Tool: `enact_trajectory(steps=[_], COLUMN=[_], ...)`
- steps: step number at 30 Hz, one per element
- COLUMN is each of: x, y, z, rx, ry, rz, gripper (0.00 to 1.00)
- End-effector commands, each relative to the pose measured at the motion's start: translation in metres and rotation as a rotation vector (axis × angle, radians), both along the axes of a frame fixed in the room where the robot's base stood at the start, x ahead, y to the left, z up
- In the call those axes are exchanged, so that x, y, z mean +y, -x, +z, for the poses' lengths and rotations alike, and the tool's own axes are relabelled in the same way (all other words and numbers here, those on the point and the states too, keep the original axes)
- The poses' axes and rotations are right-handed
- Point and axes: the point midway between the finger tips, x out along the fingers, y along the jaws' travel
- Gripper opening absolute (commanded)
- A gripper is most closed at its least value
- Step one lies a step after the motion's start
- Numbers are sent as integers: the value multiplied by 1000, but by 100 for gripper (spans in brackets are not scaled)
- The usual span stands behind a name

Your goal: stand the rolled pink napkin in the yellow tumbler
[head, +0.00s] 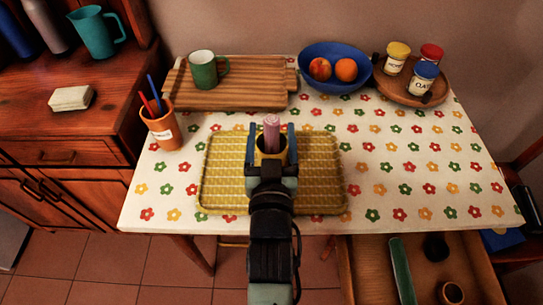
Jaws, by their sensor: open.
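The rolled pink napkin (271,126) stands upright, with its lower end inside the yellow tumbler (259,157). The tumbler stands on the yellow woven tray, towards its back middle. My gripper (272,130) is open, with one blue finger on each side of the napkin and a gap between. My wrist and arm hide the tumbler's lower front, and the napkin's lower end is out of sight inside it.
The yellow tray (322,178) lies on a flowered tablecloth (420,180). Around it are an orange pencil cup (165,131), a wooden board (235,98) with a green mug (204,73), a blue fruit bowl (335,86) and a round tray of jars (405,91). A drawer (420,265) stands open below.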

Motion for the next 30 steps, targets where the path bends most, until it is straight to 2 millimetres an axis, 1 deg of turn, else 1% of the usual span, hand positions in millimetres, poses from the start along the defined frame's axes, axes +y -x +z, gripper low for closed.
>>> enact_trajectory(steps=[5, 12, 18, 24, 30], x=[0, 1, 1, 1, 1], y=[26, 69, 100, 118, 123], z=[-1, 0, 0, 0, 1], rx=[3, 3, 2, 0, -1], ry=[1, -1, 0, 0, 0], rz=[0, 1, 0, 0, 0], gripper=[74, 74, 74, 74, 74])
